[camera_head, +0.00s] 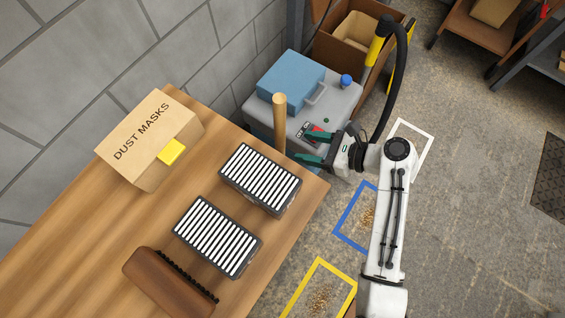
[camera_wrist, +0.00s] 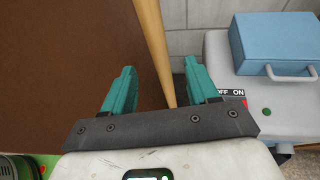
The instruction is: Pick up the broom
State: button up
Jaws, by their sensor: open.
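The broom's round wooden handle (camera_head: 279,125) stands upright by the far edge of the table in the head view. Its lower part and head are hidden. The handle (camera_wrist: 154,45) also runs between the two finger outlines in the wrist view. My gripper (camera_head: 301,147) is open, with teal fingers pointing left toward the handle. The fingertips look a little short of it in the head view. In the wrist view, my gripper (camera_wrist: 158,68) holds nothing, and I cannot tell exactly how deep the handle lies.
The wooden table (camera_head: 60,270) holds a dust masks box (camera_head: 150,140), two striped dark blocks (camera_head: 260,178) and a brown brush (camera_head: 165,285). A grey machine (camera_head: 345,105) with a blue case (camera_head: 291,80) stands behind my gripper. Floor at right is mostly clear.

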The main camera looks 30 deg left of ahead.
aim_at(280, 143)
jog(key=x, duration=0.6)
jog(key=b+x, duration=0.1)
jog(key=x, duration=0.2)
jog(key=shift+s+d+f, duration=0.1)
jog(key=shift+f, duration=0.2)
jog(key=shift+r, duration=0.1)
jog(key=c, duration=1)
